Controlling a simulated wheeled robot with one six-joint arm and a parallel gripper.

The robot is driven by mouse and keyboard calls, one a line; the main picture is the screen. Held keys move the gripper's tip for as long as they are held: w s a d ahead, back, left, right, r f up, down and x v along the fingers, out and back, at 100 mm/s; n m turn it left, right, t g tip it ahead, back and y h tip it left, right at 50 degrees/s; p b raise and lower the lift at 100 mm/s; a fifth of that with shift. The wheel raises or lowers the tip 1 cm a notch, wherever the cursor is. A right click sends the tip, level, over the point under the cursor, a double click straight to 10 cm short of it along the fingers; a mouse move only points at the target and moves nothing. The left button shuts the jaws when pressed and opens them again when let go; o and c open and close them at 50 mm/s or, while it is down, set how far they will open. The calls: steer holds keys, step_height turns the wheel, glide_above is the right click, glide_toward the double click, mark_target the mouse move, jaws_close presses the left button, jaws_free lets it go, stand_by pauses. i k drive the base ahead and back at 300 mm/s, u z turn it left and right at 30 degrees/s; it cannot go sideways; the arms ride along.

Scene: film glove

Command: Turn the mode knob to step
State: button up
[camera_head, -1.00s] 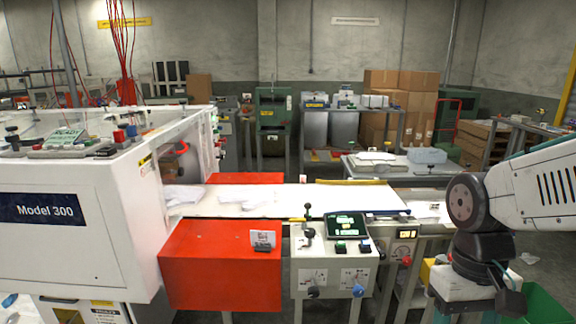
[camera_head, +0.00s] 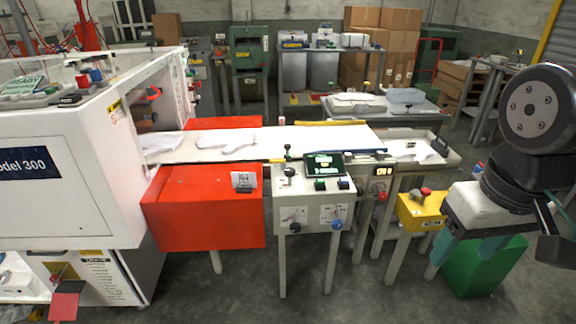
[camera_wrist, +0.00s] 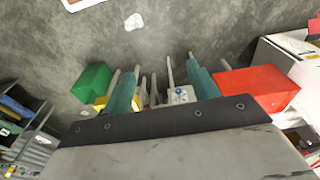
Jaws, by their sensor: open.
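A light grey control box (camera_head: 308,190) stands on legs in front of the conveyor in the head view. Its front has a black knob (camera_head: 294,227) on the left and a blue knob (camera_head: 337,224) on the right, each by a small printed panel. The labels are too small to read, so I cannot tell which is the mode knob. The blue knob also shows in the wrist view (camera_wrist: 179,90), on the small box between the fingers. My gripper (camera_wrist: 160,70) has teal fingers spread wide and empty. In the head view it hangs to the right, apart from the box.
A red box (camera_head: 204,205) adjoins the control box on the left, beside the white machine (camera_head: 70,170). A small screen (camera_head: 323,165) sits on top of the box. A yellow box with a red button (camera_head: 422,207) and a green bin (camera_head: 478,268) stand right.

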mark_target(289, 172)
steer(key=z, duration=0.2)
steer(key=k, duration=0.35)
steer(key=u, duration=0.85)
steer(key=i, duration=1.45)
steer(key=z, duration=0.65)
